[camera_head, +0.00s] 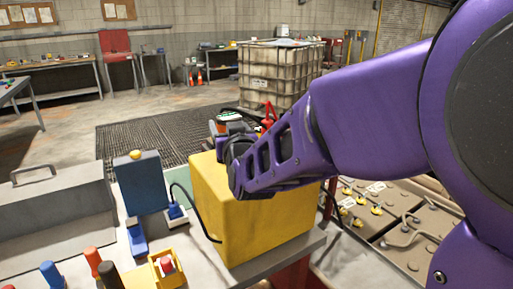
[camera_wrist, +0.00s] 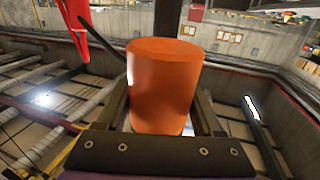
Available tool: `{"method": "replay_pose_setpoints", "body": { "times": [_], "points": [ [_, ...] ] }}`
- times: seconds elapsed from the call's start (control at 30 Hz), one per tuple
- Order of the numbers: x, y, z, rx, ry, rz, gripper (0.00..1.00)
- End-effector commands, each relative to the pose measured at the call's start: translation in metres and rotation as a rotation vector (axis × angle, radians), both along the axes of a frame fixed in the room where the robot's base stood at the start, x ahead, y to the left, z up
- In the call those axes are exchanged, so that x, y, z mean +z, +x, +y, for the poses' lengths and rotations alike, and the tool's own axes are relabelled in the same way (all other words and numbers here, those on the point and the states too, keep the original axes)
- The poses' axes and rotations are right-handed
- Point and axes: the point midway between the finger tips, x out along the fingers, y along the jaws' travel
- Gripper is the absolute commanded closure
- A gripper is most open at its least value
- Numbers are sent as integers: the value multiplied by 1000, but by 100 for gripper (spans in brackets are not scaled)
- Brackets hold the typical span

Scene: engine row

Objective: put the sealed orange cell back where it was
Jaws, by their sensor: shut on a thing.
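An orange cell (camera_wrist: 163,80), a plain cylinder, fills the middle of the wrist view. My gripper (camera_wrist: 162,100) is shut on it, with one dark finger on each side. In the head view, my gripper (camera_head: 228,150) is above and beside the far left edge of a large yellow box (camera_head: 255,210). I cannot clearly make out the held cell there. On the bench at lower left stand an orange-topped cell (camera_head: 93,260), a blue cell (camera_head: 51,274) and a brown cell (camera_head: 109,275). A yellow holder (camera_head: 158,275) has a red-topped piece in it. No seal can be told.
A blue device (camera_head: 142,184) with a yellow knob and a cable stands left of the yellow box. A grey toolbox (camera_head: 50,220) is at far left. Battery-like blocks (camera_head: 405,245) lie right of the bench. A caged tank (camera_head: 275,78) stands behind on open floor.

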Motion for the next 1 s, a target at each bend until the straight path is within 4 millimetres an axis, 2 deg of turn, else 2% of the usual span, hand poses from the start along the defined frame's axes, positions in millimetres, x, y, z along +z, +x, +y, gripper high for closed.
{"method": "replay_pose_setpoints", "body": {
  "times": [0.03, 0.1, 0.37, 0.53, 0.97, 1.0],
  "points": [
    [-12, 0, 0, 0, -1, 1, 100],
    [-21, 0, 0, 0, -1, -1, 100],
    [-42, 0, 0, -1, 0, -2, 100],
    [-66, 0, 0, 0, -1, -1, 100],
    [-73, 0, -1, -1, 3, -5, 100],
    [-73, 0, -1, -1, 1, -2, 26]
  ]
}}
